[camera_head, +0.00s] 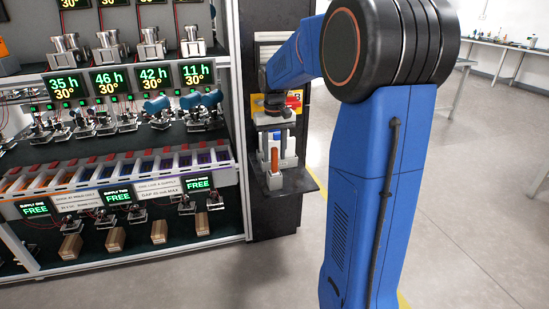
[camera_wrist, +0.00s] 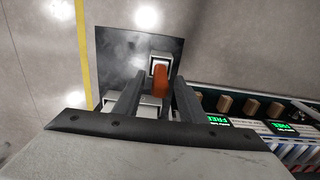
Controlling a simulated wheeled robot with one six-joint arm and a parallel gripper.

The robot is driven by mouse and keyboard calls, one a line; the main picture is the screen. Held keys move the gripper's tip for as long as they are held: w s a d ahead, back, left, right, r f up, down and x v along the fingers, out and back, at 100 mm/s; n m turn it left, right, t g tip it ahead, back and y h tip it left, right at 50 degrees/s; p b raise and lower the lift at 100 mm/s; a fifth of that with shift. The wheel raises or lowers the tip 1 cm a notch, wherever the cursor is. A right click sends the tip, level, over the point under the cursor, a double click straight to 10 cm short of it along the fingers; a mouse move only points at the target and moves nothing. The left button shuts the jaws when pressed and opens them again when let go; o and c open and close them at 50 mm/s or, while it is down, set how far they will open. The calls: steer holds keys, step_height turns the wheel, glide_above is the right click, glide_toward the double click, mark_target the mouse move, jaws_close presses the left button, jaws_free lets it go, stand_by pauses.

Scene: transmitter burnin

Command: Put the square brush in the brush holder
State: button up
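An orange-handled piece, which seems to be the brush (camera_wrist: 160,80), stands at a pale square socket (camera_wrist: 154,63) on a dark shelf plate (camera_wrist: 112,55) in the wrist view. I cannot tell whether the brush is square. My gripper (camera_wrist: 158,82) has its two dark fingers on either side of the orange piece, with gaps visible beside it. In the head view the orange piece (camera_head: 275,158) shows upright among light posts on the small dark shelf (camera_head: 303,181). My gripper (camera_head: 273,125) is just above it. The brush's lower end is hidden.
A rack left of the shelf holds a row of coloured slots (camera_head: 120,178), several lit displays (camera_head: 65,87) and clamped devices. Brown blocks (camera_head: 114,239) lie on its bottom level. Open floor (camera_head: 480,200) lies to the right, with a far bench (camera_head: 505,45).

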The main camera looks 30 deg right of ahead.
step_height(320, 180, up, 11)
steer(key=shift+f, duration=0.15)
steer(key=shift+r, duration=0.2)
steer(key=shift+s+a, duration=0.25)
steer(key=shift+s, duration=0.05)
steer(key=s+a+f+n+t, duration=0.1)
steer(key=s+a+f, duration=0.3)
steer(key=s, duration=0.6)
steer(key=s+a+f+n+t, duration=0.1)
steer(key=s+a+f, duration=0.3)
steer(key=s, duration=0.5)
steer(key=s+a+f+n+t, duration=0.1)
steer(key=s+a+f+t, duration=0.1)
steer(key=s+a+f, duration=0.2)
steer(key=s+a, duration=0.3)
steer(key=s, duration=0.3)
steer(key=shift+s+a+t, duration=0.15)
steer(key=shift+s+t, duration=0.15)
steer(key=shift+t, duration=0.1)
steer(key=shift+r, duration=0.1)
